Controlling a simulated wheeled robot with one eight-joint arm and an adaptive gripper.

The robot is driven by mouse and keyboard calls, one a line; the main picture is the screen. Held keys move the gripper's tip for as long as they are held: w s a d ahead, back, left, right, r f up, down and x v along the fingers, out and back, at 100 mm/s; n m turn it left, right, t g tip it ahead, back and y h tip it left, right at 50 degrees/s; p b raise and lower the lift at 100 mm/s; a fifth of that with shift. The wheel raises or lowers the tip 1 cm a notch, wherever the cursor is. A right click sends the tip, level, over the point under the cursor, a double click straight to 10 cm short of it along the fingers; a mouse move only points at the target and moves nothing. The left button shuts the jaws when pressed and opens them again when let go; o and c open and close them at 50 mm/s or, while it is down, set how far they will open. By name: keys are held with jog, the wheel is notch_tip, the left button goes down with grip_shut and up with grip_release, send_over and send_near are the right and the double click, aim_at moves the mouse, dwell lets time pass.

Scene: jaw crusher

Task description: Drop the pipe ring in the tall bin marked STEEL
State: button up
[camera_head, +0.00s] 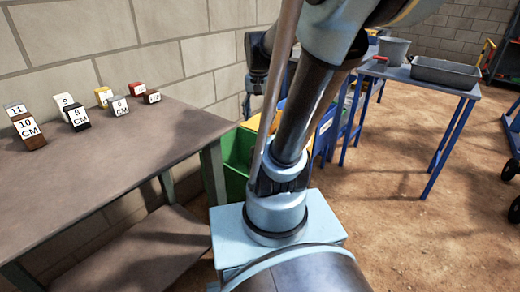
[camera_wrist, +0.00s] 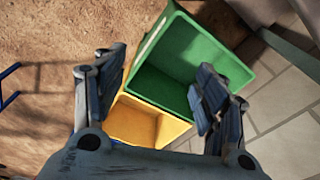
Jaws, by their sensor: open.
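My gripper (camera_wrist: 158,78) is open in the wrist view, with its two fingers spread wide and nothing between them. It hangs above a green bin (camera_wrist: 195,50) and a yellow bin (camera_wrist: 145,105) that stand side by side; I look down into both. In the head view the green bin (camera_head: 236,182) shows behind my arm, beside the table. A blue bin (camera_head: 326,130) with a white label is partly hidden there. I cannot read STEEL on any bin. I do not see the pipe ring in either view.
A brown table (camera_head: 110,165) at left bears several numbered blocks (camera_head: 75,117) along a block wall. A blue-legged table (camera_head: 425,77) at the back right holds a grey tray (camera_head: 445,72) and a bucket (camera_head: 390,50). The dirt floor at right is mostly open.

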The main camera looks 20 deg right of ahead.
jog(key=s+a+f+n+t, duration=0.1)
jog(key=s+a+f+n, duration=0.1)
jog(key=s+f+n, duration=0.4)
jog(key=s+f, duration=0.1)
jog(key=s, duration=0.3)
jog(key=shift+s+a+f, duration=0.25)
jog(key=shift+s+f, duration=0.05)
jog(key=shift+w+f, duration=0.25)
jog(key=shift+w, duration=0.25)
jog(key=shift+o, duration=0.2)
